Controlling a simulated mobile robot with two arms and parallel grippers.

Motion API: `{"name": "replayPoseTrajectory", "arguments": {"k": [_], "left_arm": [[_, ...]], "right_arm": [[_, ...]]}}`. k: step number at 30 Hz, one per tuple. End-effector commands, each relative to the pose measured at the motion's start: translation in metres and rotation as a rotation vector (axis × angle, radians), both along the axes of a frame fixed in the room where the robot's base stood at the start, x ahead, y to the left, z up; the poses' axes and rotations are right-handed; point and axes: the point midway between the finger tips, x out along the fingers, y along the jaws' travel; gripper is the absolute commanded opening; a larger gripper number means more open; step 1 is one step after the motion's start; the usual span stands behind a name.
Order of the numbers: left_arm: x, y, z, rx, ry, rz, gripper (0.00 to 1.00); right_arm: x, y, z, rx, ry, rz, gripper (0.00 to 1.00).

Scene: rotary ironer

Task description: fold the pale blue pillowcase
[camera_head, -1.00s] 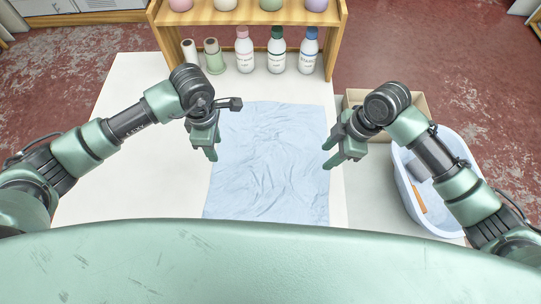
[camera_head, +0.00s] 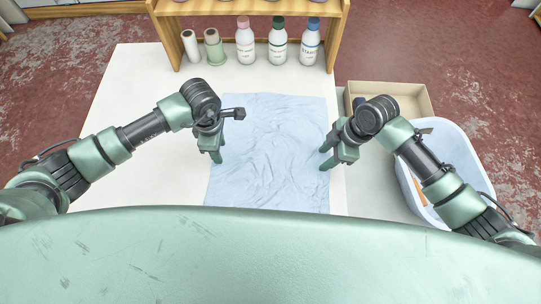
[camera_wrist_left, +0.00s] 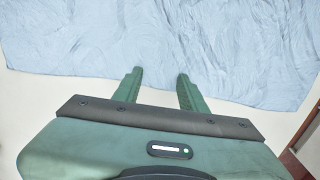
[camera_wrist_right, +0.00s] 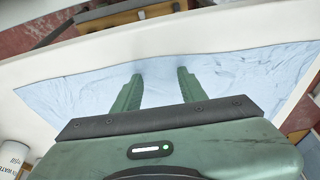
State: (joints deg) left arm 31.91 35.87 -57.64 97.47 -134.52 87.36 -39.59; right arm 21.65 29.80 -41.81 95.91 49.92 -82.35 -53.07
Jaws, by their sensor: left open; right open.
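The pale blue pillowcase (camera_head: 272,150) lies spread flat and wrinkled on the white table. It also shows in the left wrist view (camera_wrist_left: 180,40) and the right wrist view (camera_wrist_right: 225,75). The near edge is partly hidden by my body.
A wooden shelf (camera_head: 164,42) stands at the back, with several bottles (camera_head: 278,45) and spools (camera_head: 213,50) at its foot. At right are a cardboard box (camera_head: 405,95) and a pale blue tub (camera_head: 470,160). The white table (camera_head: 115,110) is clear left of the cloth.

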Motion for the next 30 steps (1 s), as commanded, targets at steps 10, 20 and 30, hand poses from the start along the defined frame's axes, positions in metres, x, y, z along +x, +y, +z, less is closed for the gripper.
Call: {"name": "replayPoseTrajectory", "arguments": {"k": [10,20,30], "left_arm": [[-0.0001,0.0,-0.0016,0.0,0.0,0.0,0.34],[-0.0003,0.0001,-0.0019,0.0,0.001,0.0,0.0],[-0.0003,0.0002,-0.0015,0.001,0.001,0.0,0.0]], "right_arm": [[-0.0009,-0.0007,-0.0015,-0.002,0.002,0.0,0.33],[-0.0011,-0.001,-0.0019,-0.003,0.003,0.0,0.0],[-0.0014,-0.0012,-0.0017,-0.004,0.004,-0.001,0.0]]}}
